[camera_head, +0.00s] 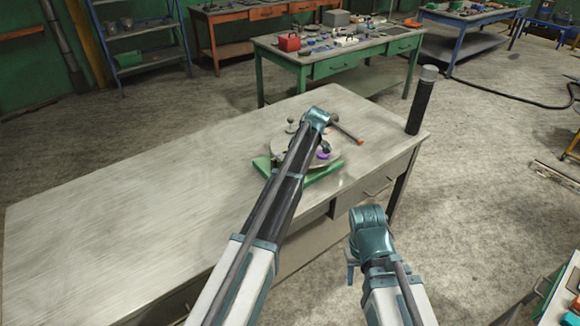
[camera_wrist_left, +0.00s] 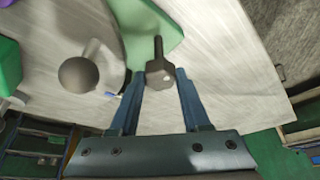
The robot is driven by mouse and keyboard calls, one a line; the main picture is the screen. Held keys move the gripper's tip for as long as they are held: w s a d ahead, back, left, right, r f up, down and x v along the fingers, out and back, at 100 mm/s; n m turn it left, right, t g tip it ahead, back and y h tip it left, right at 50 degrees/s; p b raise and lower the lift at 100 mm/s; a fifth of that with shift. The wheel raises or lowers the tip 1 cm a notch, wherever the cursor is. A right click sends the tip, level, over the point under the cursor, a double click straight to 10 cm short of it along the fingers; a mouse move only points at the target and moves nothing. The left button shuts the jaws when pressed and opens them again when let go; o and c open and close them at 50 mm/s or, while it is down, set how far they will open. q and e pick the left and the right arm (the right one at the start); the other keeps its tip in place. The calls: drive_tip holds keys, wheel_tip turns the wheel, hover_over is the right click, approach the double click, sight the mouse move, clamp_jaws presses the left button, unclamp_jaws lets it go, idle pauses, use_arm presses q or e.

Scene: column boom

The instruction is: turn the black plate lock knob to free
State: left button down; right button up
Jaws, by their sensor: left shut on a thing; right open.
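In the left wrist view, the black plate lock knob (camera_wrist_left: 160,78) is a dark, block-like head with a narrow bar pointing away from me. My left gripper (camera_wrist_left: 159,83) is shut on this knob, with one blue finger on each side. In the head view the left arm covers the knob and most of the round grey plate (camera_head: 285,154), which sits on a green base (camera_head: 320,171) on the table. My right gripper (camera_head: 351,275) is open and empty, hanging off the table's front edge, well away from the plate.
A ball-topped knob (camera_wrist_left: 79,74) stands left of the gripped knob in the left wrist view. A purple knob (camera_head: 322,154) and an orange-tipped lever (camera_head: 347,130) are close to my left wrist. A dark post (camera_head: 420,105) stands at the table's right corner. The table's left side is bare.

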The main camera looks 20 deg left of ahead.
idle(0.4)
use_arm(q)
drive_tip(key=shift+c, duration=1.8)
unclamp_jaws()
drive_tip(key=p+v, duration=1.2)
drive_tip(key=v, duration=0.1)
drive_tip(key=shift+r+p, duration=0.4)
drive_tip(key=shift+r, duration=0.05)
drive_tip(key=shift+d, duration=0.1)
